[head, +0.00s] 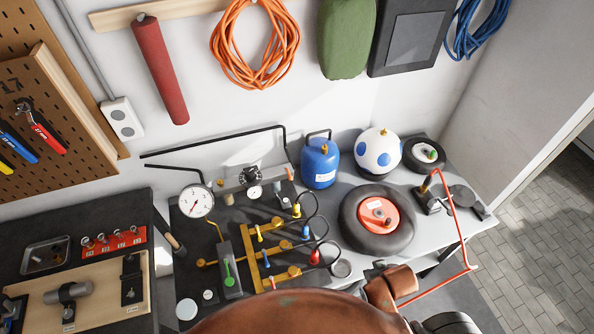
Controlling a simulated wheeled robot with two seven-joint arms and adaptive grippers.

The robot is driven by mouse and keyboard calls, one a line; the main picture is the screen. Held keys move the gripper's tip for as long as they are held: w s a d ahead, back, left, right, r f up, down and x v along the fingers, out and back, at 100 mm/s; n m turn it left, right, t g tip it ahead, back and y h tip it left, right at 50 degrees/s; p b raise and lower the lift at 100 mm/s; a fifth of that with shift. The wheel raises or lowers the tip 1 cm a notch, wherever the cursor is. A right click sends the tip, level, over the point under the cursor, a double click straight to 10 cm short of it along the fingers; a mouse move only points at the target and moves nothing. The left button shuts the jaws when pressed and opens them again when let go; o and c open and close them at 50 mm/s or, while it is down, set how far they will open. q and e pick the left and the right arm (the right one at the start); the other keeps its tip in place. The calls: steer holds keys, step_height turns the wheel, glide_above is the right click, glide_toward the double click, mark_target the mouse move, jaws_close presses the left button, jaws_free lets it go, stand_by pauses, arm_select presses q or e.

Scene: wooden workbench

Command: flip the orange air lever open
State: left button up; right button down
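A small orange-red piece (290,172) shows at the right end of the grey air unit (245,180) at the back of the bench. It looks like the orange air lever, but it is too small to tell its position. In front, yellow pipes (283,275) carry small yellow (259,233), blue-grey and orange-red (272,283) handles, and a green lever (228,270) sits on a grey block. A round white gauge (195,201) stands at the left. Neither gripper shows; only brown-orange and dark parts of my own body fill the bottom edge.
A blue tank (320,162), a white ball with blue spots (378,152) and a tyre with an orange hub (378,222) stand right of the pipes. Black hoses loop beside them. A red rack (114,242) and wooden board lie left.

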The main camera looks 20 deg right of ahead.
mark_target(289, 173)
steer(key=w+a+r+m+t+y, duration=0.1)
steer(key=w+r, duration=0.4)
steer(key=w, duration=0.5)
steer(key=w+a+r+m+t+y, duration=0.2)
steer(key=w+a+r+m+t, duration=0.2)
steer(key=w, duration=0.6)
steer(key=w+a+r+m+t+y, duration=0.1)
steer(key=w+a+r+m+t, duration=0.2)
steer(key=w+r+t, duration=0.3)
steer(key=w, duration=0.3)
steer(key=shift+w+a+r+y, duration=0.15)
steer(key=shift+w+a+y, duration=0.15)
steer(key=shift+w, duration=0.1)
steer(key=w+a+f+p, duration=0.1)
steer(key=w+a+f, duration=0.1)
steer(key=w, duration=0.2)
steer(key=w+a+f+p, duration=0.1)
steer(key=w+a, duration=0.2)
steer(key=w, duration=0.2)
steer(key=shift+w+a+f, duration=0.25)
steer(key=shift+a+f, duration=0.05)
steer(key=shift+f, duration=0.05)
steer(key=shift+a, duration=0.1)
